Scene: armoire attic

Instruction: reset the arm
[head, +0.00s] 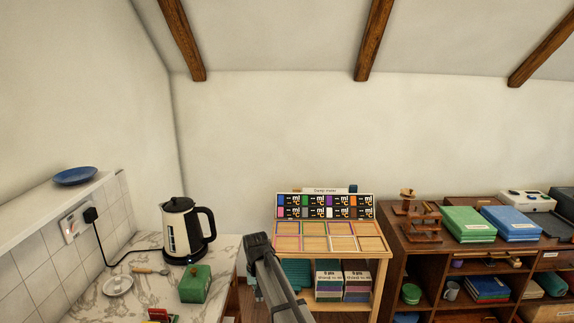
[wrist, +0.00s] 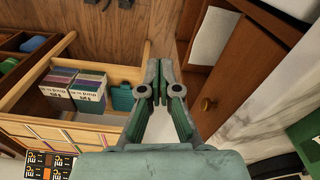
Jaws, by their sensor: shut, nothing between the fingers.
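My gripper (wrist: 159,80) shows in the wrist view, with its grey-green fingers together and nothing between them. It hangs beside a wooden shelf unit (wrist: 108,120) on the left and an open brown cabinet door (wrist: 240,62) with a brass knob on the right. No contact with either is visible. In the head view, part of my arm (head: 270,275) rises from the bottom edge between the marble counter (head: 140,295) and the wooden shelf unit (head: 382,270). My fingertips cannot be made out there.
The counter holds a kettle (head: 184,232), a green box (head: 195,284) and a small white dish (head: 118,286). A dark wooden cabinet (head: 396,262) with green and blue boxes stands at right. The space above the furniture is clear below the ceiling beams.

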